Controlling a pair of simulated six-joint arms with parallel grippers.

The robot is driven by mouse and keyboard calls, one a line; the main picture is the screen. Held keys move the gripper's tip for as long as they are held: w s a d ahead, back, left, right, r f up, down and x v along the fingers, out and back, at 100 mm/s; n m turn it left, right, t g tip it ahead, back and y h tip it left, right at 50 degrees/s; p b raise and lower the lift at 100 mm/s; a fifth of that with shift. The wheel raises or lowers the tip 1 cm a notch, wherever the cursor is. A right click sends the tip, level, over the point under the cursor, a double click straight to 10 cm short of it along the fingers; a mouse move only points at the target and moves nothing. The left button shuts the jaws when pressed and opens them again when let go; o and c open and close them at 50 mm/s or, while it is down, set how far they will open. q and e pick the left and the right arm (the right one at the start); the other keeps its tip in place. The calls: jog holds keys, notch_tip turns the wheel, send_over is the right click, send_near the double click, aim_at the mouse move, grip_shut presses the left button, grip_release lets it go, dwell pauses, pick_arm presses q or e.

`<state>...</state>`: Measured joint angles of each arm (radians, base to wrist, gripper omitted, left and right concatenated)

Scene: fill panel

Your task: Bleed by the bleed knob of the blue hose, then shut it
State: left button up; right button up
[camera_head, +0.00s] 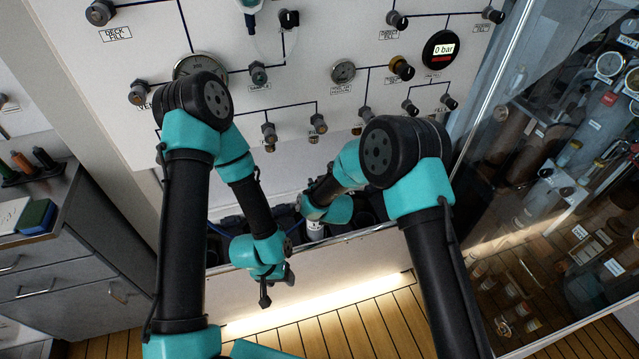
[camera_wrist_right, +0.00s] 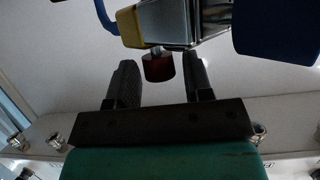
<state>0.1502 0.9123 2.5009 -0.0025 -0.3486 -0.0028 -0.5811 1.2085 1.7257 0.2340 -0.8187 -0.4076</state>
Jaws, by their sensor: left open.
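In the right wrist view a dark red knob (camera_wrist_right: 158,68) hangs under a metal block (camera_wrist_right: 172,20) with a yellow part (camera_wrist_right: 129,26) at its left. A blue hose (camera_wrist_right: 104,16) curves in beside the yellow part. My right gripper (camera_wrist_right: 160,61) is open, with a finger on each side of the knob and narrow gaps between. Whether a finger touches it I cannot tell. In the head view the knob is hidden around my right wrist. My left gripper (camera_head: 278,287) is open and empty, low in front of the bench and pointing down.
The white panel carries gauges, several knobs and a digital display (camera_head: 440,48) reading 0 bar. A glass door (camera_head: 510,130) stands at the right. A big blue shape (camera_wrist_right: 275,28) shows right of the knob.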

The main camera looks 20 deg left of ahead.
jog(key=shift+o, duration=0.7)
jog(key=shift+s+d, duration=0.1)
jog(key=v, duration=1.7)
jog(key=shift+r, duration=0.15)
jog(key=s+d+f+m+g+h, duration=0.1)
jog(key=s+d+f+m+g, duration=0.15)
jog(key=d+f, duration=0.5)
jog(key=s+d+f+m+g+h, duration=0.1)
jog(key=d+f+g+h, duration=0.2)
jog(key=d, duration=0.8)
jog(key=s+d+f+m+g, duration=0.2)
jog(key=s+d+f, duration=0.2)
jog(key=s+d, duration=0.2)
jog(key=s+d+f+m+g, duration=0.2)
jog(key=s+d+f+g, duration=0.1)
jog(key=s+d, duration=0.4)
jog(key=shift+s+d+f+y, duration=0.15)
jog(key=shift+d+f+y, duration=0.25)
jog(key=shift+d, duration=0.2)
